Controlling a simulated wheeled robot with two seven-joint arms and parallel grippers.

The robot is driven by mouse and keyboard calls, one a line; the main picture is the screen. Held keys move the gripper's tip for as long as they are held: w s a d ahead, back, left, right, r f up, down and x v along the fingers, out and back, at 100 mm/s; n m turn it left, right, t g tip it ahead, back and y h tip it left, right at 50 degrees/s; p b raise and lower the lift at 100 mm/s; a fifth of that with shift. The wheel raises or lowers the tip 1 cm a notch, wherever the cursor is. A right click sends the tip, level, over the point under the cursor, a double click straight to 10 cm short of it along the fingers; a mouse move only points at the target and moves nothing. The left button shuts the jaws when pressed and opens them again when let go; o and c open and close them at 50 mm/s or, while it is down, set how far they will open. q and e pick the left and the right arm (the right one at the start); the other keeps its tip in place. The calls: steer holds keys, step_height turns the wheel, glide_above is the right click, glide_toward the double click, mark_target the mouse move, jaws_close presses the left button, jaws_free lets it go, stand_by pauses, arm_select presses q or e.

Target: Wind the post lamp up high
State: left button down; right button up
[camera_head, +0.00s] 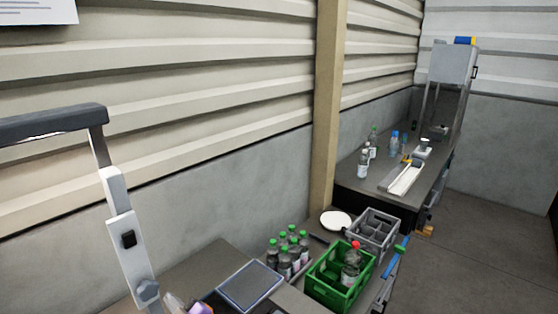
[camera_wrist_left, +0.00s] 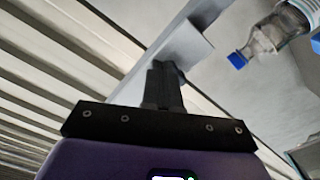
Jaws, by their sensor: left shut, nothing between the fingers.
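The post lamp stands at the left of the head view, with a dark flat lamp head (camera_head: 52,122) on a pale post (camera_head: 130,250). A dark square piece (camera_head: 129,240) sits on the post, and a grey knob (camera_head: 147,291) sits lower down. My left gripper (camera_head: 172,300) shows only in part at the bottom edge, just right of the knob. In the left wrist view its black fingers (camera_wrist_left: 162,82) are shut with nothing between them. They are in front of a pale grey part of the post (camera_wrist_left: 183,50); I cannot tell whether they touch it. My right gripper is not in view.
A green crate (camera_head: 318,290) holds a red-capped bottle. Green-capped bottles (camera_head: 285,255), a dark flat tray (camera_head: 250,286), a grey crate (camera_head: 372,235) and a white plate (camera_head: 336,220) stand nearby. A blue-capped bottle (camera_wrist_left: 265,40) shows in the left wrist view. A ribbed wall is behind.

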arm_select(q)
steer(key=x, duration=0.2)
steer(key=shift+w+a+r, duration=0.2)
steer(key=shift+a, duration=0.05)
